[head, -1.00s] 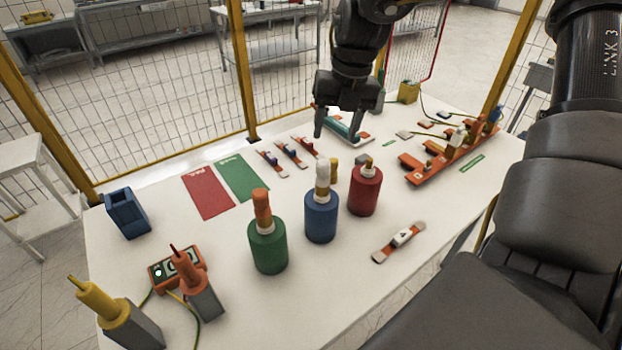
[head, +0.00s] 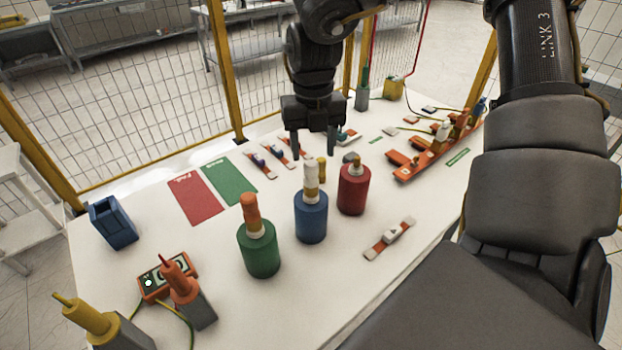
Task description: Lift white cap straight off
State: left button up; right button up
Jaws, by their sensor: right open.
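The white cap (head: 311,176) sits upright on top of the blue bushing bottle (head: 311,216) in the middle of the table. A tan band shows just under the cap. My right gripper (head: 313,153) is open and points down, with its two fingers spread. In the picture it is just above and around the top of the white cap; whether it is directly over it or behind it I cannot tell. Nothing shows between the fingers. My left gripper is not in view.
A green bottle (head: 258,249) with an orange cap stands left, a red bottle (head: 353,189) right. A small yellow cylinder (head: 321,169) stands close behind. A strip with a white block (head: 390,237) lies front right. An orange rack (head: 437,155) stands far right.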

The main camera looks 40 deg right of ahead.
aim_at(311, 162)
jog(key=shift+a+f+p, duration=0.15)
jog(key=shift+f+p, duration=0.35)
jog(key=shift+p, duration=0.1)
jog(key=f+p, duration=0.1)
jog(key=f, duration=0.2)
jog(key=shift+w+f+p, duration=0.15)
jog(key=shift+w+p, duration=0.05)
jog(key=shift+p, duration=0.1)
jog(key=shift+f, duration=0.45)
jog(key=shift+s, duration=0.1)
jog(key=c, duration=1)
jog(key=shift+c, duration=0.2)
jog(key=shift+r, duration=0.15)
